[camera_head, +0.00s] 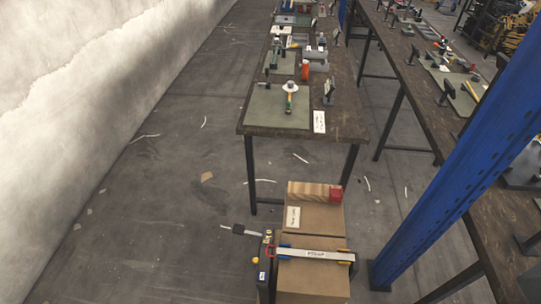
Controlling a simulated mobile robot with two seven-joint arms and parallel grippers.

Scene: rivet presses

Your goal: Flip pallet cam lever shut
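Neither of my grippers is in view. At the bottom centre stands a brown box-like load (313,283), which may be the pallet. A white labelled bar (316,254) lies across it, with blue and yellow pieces near its ends. At its left is a dark upright fixture (264,278) with yellow and red parts.
A long workbench (262,133) with tools runs away behind the load. A blue post (460,165) and a second bench (420,100) stand at right. A pale wall (80,100) is at left. The floor (160,215) between wall and load is mostly clear, with scattered scraps.

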